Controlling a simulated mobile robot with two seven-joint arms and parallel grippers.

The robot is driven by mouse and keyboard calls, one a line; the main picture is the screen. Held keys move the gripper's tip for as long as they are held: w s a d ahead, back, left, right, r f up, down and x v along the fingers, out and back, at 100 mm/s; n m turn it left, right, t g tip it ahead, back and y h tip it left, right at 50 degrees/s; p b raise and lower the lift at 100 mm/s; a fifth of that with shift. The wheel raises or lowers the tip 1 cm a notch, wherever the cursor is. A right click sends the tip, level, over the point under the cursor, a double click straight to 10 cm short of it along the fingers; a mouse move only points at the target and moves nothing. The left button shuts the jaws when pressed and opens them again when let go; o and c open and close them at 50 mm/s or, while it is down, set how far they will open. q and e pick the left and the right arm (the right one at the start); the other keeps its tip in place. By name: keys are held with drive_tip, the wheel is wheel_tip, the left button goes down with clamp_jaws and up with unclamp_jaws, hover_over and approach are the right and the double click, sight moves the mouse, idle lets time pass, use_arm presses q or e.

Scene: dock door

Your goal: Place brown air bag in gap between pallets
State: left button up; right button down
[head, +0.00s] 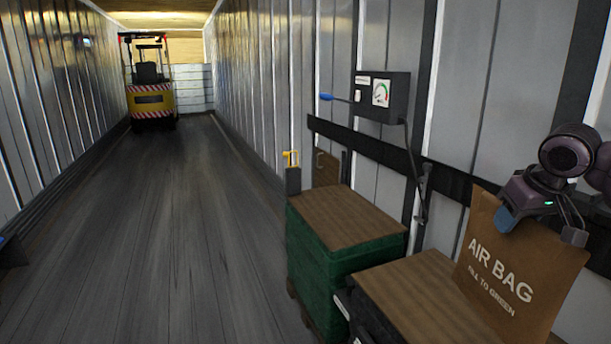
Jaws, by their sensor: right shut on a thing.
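The brown air bag (500,275) hangs at the right of the head view, with "AIR BAG" and "FILL TO GREEN" printed on it. My right gripper (541,222) is shut on its top edge. The bag hangs in front of the right part of the nearer pallet load (418,300), which has a brown top and dark sides. The farther pallet load (335,265) is green with a brown top. A narrow gap shows between the two loads; its depth is hidden.
A gauge box (381,96) with a blue-tipped lever and a hanging dark hose (418,175) is on the right wall. A yellow-handled item (292,172) stands behind the green load. A forklift (150,90) is far back.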

drive_tip(key=s+a+f, duration=0.6)
drive_tip(key=a+f, duration=0.3)
drive_tip(key=s+a+f+m, duration=0.1)
drive_tip(key=s+a+f, duration=0.6)
drive_tip(key=f, duration=0.3)
drive_tip(key=shift+s+a+f+m+h, duration=0.15)
drive_tip(key=shift+a+f+m+h, duration=0.15)
drive_tip(key=shift+a, duration=0.6)
drive_tip(key=shift+r, duration=0.1)
